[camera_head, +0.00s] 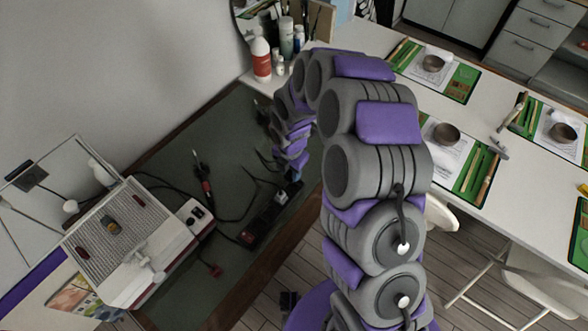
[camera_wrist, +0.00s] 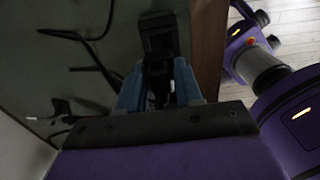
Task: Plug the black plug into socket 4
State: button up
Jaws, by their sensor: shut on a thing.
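A black power strip (camera_head: 264,216) lies at an angle on the dark green desk mat, with a red switch at its near end and a pale plug (camera_head: 282,197) seated along it. My gripper (camera_head: 291,172) is low over the strip's far end. In the wrist view its blue fingers (camera_wrist: 158,78) are shut on the black plug, which is dark and mostly hidden between them. A black block (camera_wrist: 160,34) shows just past the fingertips. I cannot tell where plug and strip meet, or whether the plug is inserted. Socket 4 cannot be made out.
The green mat (camera_head: 190,150) has a wooden edge and loose black cables. A soldering-type tool (camera_head: 206,186) lies on it. A white machine with a mesh top (camera_head: 130,235) stands at left. A red-labelled bottle (camera_head: 261,60) stands at the back. A white table (camera_head: 490,110) with green mats is at right.

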aim_at(291, 180)
jog(key=shift+a+f, duration=0.45)
jog(key=shift+f, duration=0.2)
jog(key=d+f+b, duration=0.2)
jog(key=shift+f, duration=0.7)
jog(key=shift+a+f+b, duration=0.1)
jog(key=shift+f+b, duration=0.1)
jog(key=shift+b, duration=0.15)
jog(key=shift+a+f, duration=0.15)
jog(key=shift+a, duration=0.45)
jog(key=shift+d, duration=0.3)
jog(key=shift+a, duration=0.15)
jog(key=shift+p, duration=1.1)
jog(key=shift+f, duration=0.55)
dwell(0.3)
